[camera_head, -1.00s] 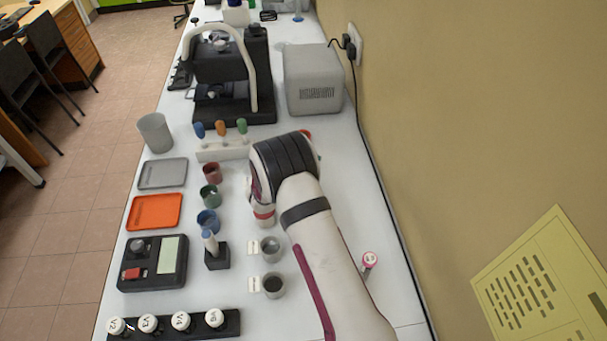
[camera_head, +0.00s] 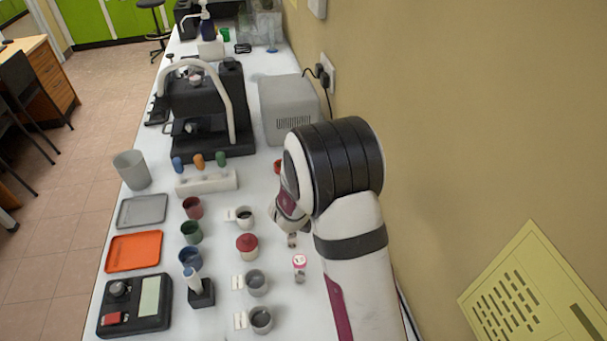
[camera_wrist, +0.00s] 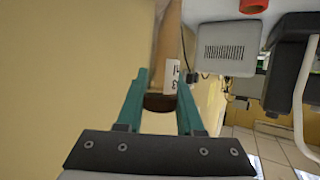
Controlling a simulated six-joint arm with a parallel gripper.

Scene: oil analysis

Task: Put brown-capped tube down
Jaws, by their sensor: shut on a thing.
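The brown-capped tube (camera_wrist: 160,103) is in my gripper (camera_wrist: 162,86) in the wrist view. Its dark brown cap is near the palm, between the teal fingers. Its brownish body with a white label (camera_wrist: 171,76) runs up out of the top of the view, so its far end is hidden. The fingers are closed on it. In the head view my arm covers most of the gripper. A small brownish piece (camera_head: 292,240) shows just below the hand, left of the arm; I cannot tell if it is the held tube.
A pink-topped vial (camera_head: 299,263) and a red-lidded jar (camera_head: 247,244) stand near the hand. Grey cups (camera_head: 257,283), coloured cups (camera_head: 191,231), a white rack (camera_head: 207,183) and an orange tray (camera_head: 134,251) lie left. A grey box (camera_head: 289,110) stands behind, by the wall.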

